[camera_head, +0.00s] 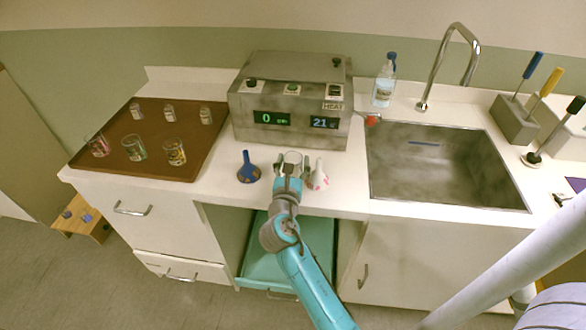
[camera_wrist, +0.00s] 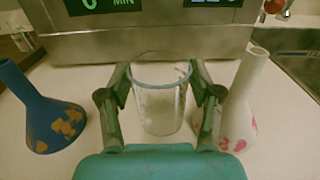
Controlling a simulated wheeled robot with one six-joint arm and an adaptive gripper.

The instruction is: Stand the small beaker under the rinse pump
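A clear glass beaker (camera_wrist: 160,104) stands upright between the two fingers of my gripper (camera_wrist: 161,80) in the wrist view. The fingers flank its upper walls very closely; I cannot tell whether they press on it. In the head view the beaker (camera_head: 293,158) shows just beyond my gripper (camera_head: 291,172), over the counter in front of the grey heater. A clear bottle with a blue top (camera_head: 383,90), which looks like the rinse pump, stands at the back, left of the sink. The space under its spout is too small to make out.
A blue flask (camera_head: 249,172) stands left of my gripper and a white flask with pink marks (camera_head: 318,178) close right. The grey heater (camera_head: 290,100) blocks the way behind. A brown tray (camera_head: 190,145) holds several glasses. The sink (camera_head: 440,165) lies right; tool holders stand beyond it.

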